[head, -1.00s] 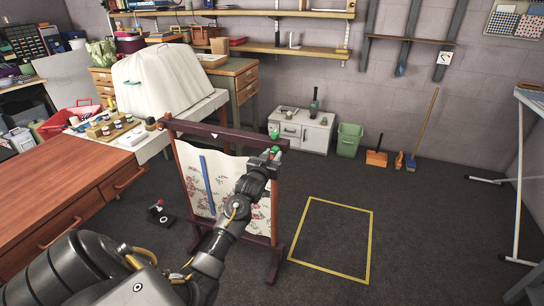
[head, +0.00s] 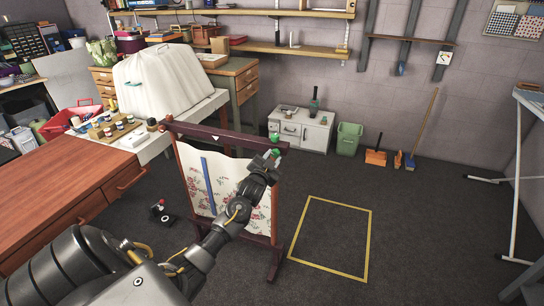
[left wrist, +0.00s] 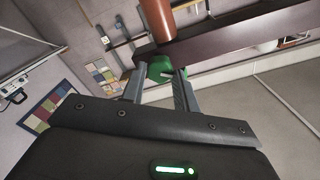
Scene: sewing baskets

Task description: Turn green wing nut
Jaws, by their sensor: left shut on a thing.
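The green wing nut (left wrist: 160,69) sits between the two fingers of my left gripper (left wrist: 160,88) in the left wrist view, beside a dark wooden beam and a reddish-brown post. In the head view my left gripper (head: 274,160) reaches the upper right corner of the wooden frame (head: 215,133), which holds a floral cloth (head: 228,178). The gripper is shut on the nut, whose wings are mostly hidden by the fingers. My right gripper is not in view.
A brown table (head: 70,185) stands at left, with a white covered shape (head: 170,78) behind it. A yellow floor outline (head: 370,240) lies on clear floor to the right. A white cabinet (head: 303,132) and green bin (head: 348,139) stand by the wall.

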